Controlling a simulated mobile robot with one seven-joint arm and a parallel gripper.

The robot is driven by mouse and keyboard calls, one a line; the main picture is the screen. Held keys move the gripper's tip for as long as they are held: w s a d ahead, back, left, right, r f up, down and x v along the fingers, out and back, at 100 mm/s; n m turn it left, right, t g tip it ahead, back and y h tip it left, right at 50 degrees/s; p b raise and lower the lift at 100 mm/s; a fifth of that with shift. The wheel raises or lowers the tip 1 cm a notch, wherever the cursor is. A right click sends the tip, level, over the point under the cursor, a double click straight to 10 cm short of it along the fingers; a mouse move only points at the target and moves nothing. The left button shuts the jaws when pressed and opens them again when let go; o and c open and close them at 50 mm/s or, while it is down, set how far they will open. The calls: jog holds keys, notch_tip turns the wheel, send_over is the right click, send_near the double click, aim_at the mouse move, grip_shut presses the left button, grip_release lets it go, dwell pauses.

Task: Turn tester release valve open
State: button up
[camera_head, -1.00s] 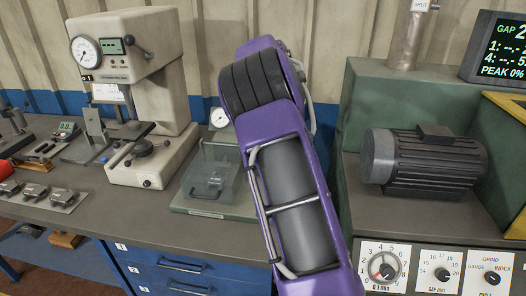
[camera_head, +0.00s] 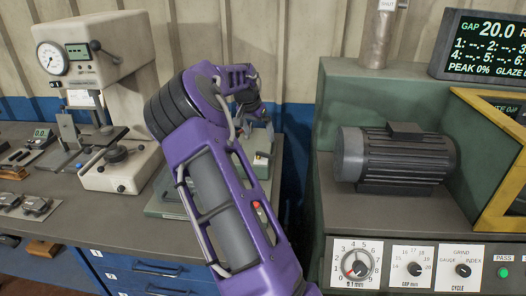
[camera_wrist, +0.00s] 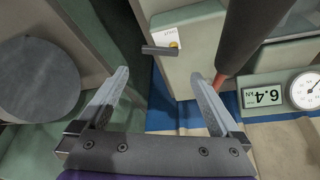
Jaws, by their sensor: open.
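A dark bar-shaped lever (camera_wrist: 160,50), which looks like the release valve handle, sticks out in front of the label. My gripper (camera_wrist: 158,76) is open and empty. Its fingertips stand to either side of the lever's line in the picture; I cannot tell the depth gap. A display reading 6.4 kN (camera_wrist: 262,97) and a dial gauge (camera_wrist: 306,90) show upside down at right. In the head view, my arm largely hides the tester base (camera_head: 165,200).
A thick dark rod (camera_wrist: 250,35) with a reddish end passes close to the right fingertip. A grey round face (camera_wrist: 38,80) is at left. In the head view, a motor (camera_head: 390,157) on a green housing stands right of my arm, and a beige press (camera_head: 100,65) stands left.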

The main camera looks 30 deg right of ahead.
aim_at(265, 154)
jog(key=x, duration=1)
jog(key=shift+w+d+f, duration=0.1)
jog(key=c, duration=1)
jog(key=shift+d+f+n+t+b, duration=0.15)
jog(key=shift+d+n+t+b, duration=0.15)
jog(key=shift+n+b, duration=0.5)
jog(key=n, duration=0.1)
jog(key=n+y+b, duration=0.1)
jog(key=n, duration=0.1)
jog(key=shift+w+d+t+b, duration=0.2)
jog(key=shift+d+t+b, duration=0.1)
jog(key=shift+t, duration=0.1)
jog(key=o, duration=1)
